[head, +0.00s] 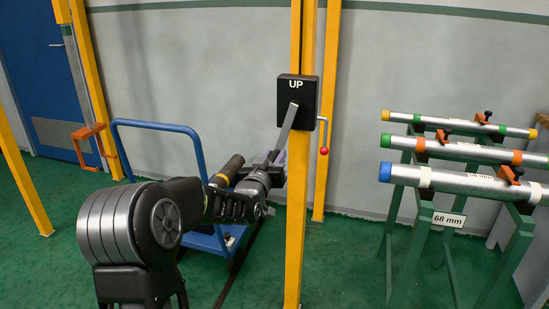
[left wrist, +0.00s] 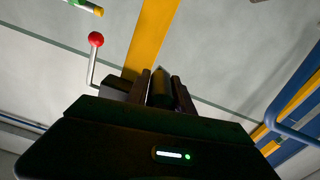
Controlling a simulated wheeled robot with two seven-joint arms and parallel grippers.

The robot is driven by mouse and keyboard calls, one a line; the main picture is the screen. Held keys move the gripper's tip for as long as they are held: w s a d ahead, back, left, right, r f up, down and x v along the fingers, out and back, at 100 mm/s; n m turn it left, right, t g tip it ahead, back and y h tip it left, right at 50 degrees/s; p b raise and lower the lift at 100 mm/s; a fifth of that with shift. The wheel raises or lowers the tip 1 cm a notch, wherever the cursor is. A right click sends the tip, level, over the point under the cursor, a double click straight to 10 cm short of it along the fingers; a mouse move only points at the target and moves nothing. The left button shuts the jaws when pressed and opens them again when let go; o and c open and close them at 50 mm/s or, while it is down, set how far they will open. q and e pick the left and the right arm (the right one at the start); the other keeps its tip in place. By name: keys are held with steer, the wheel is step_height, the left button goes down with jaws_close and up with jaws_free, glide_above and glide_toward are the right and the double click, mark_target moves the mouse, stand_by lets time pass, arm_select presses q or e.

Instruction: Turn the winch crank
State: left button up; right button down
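The winch is a black box (head: 297,100) marked "UP" on a yellow post. A flat grey crank arm (head: 288,127) runs from the box's front down and to the left. Its lower end meets my left gripper (head: 272,168), which is left of the post. In the left wrist view, a dark crank handle (left wrist: 160,90) lies between the two fingers of my left gripper (left wrist: 163,80), which look closed against its sides. A bent rod with a red knob (head: 323,150) comes off the box's right side; the knob also shows in the left wrist view (left wrist: 96,39). My right gripper is not in view.
A blue-railed cart (head: 160,126) stands behind my left arm. On the right, a green rack (head: 415,240) holds silver pipes with coloured ends, above a "68 mm" label. Green floor shows between post and rack.

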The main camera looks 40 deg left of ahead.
arm_select(q)
jaws_close()
stand_by(0.9)
